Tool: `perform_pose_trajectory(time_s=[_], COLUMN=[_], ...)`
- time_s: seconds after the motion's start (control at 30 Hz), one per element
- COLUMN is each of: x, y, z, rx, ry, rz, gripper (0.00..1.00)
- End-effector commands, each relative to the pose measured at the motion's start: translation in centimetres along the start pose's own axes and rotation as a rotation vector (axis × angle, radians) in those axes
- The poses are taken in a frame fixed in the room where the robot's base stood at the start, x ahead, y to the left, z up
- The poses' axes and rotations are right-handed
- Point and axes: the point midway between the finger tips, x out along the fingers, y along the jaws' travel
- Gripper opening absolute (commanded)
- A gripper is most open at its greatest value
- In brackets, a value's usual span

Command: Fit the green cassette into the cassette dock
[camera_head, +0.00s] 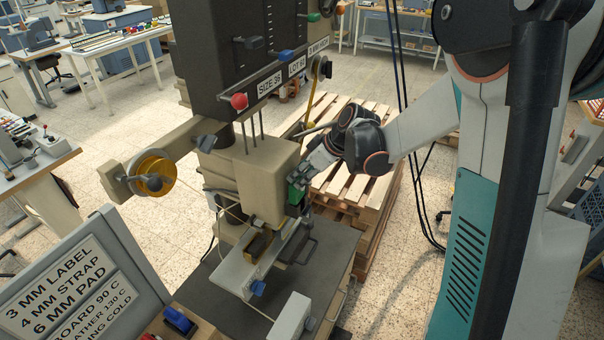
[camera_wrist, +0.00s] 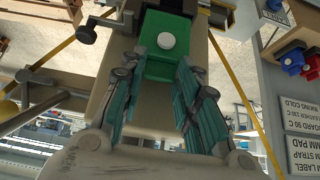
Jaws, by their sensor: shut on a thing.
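The green cassette (camera_wrist: 178,28) has a round white knob and lies at the fingertips of my gripper (camera_wrist: 160,75) in the wrist view. The fingers are shut on it, one at each side. In the head view the cassette (camera_head: 294,194) is a small green patch at the right side of the press's beige head block (camera_head: 262,160), with my gripper (camera_head: 306,180) at its right. In the wrist view the cassette lies against or just in front of a beige block. I cannot make out the cassette dock or tell whether the cassette is seated.
The press's dark upper housing (camera_head: 240,50) rises above the block. A yellow foil reel (camera_head: 154,172) is on an arm at left. A light work plate (camera_head: 238,275) lies below. A wooden pallet stack (camera_head: 355,185) stands behind, and a grey sign board (camera_head: 75,275) stands front left.

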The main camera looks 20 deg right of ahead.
Motion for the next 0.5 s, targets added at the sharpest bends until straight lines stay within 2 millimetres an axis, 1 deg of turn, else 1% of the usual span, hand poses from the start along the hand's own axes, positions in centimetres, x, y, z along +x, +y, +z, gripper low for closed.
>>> perform_pose_trajectory(time_s=[0.5], x=[1.04], y=[0.00], z=[0.72], rx=[0.000], ry=[0.000], rz=[0.000], gripper=[0.12])
